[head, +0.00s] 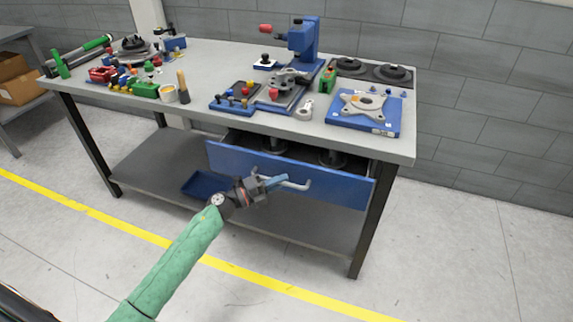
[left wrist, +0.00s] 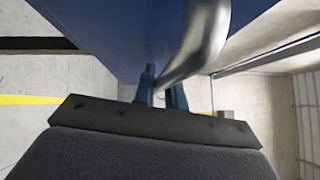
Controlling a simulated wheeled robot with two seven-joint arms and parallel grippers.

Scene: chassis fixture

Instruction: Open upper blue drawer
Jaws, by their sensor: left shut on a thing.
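The upper blue drawer (head: 330,186) sits under the right half of the workbench top. It stands partly pulled out, and dark round parts show inside it. Its silver bar handle (head: 303,185) runs along the front. My left gripper (head: 278,181) is at the handle, with its blue fingers shut on it. In the left wrist view the handle (left wrist: 203,40) curves down between the fingers (left wrist: 163,90), against the blue drawer front (left wrist: 115,30). My right gripper shows in neither view.
The workbench top (head: 215,62) carries a blue press (head: 304,40), a blue plate fixture (head: 365,112) and several small tools. A blue tray (head: 200,186) lies on the lower shelf (head: 150,165). The floor in front is clear, with a yellow line (head: 130,230).

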